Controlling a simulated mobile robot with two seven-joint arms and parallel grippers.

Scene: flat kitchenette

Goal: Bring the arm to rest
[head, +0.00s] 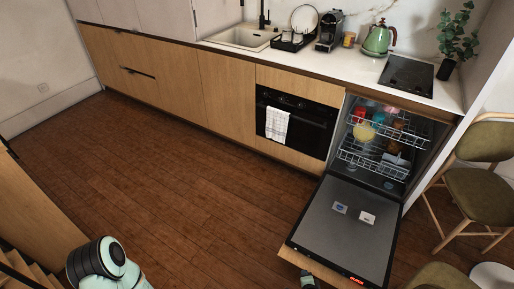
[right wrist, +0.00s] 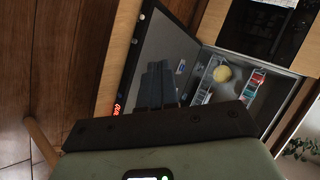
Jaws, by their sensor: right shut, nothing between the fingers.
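My right gripper (head: 308,281) shows only as a small dark piece at the bottom edge of the head view, over the near edge of the lowered dishwasher door. In the right wrist view its fingers (right wrist: 160,86) are together with nothing between them, in front of the grey door. They look apart from the door, though the gap is hard to judge. A rounded white and black part of my own arm shows at the lower left of the head view. My left gripper is not in view.
The dishwasher door (head: 343,226) lies open, with two tablet-like packets on it. The racks (head: 374,160) hold dishes, including a yellow one (head: 364,132). A chair (head: 483,190) stands at the right. The wooden floor (head: 170,170) at left and middle is clear.

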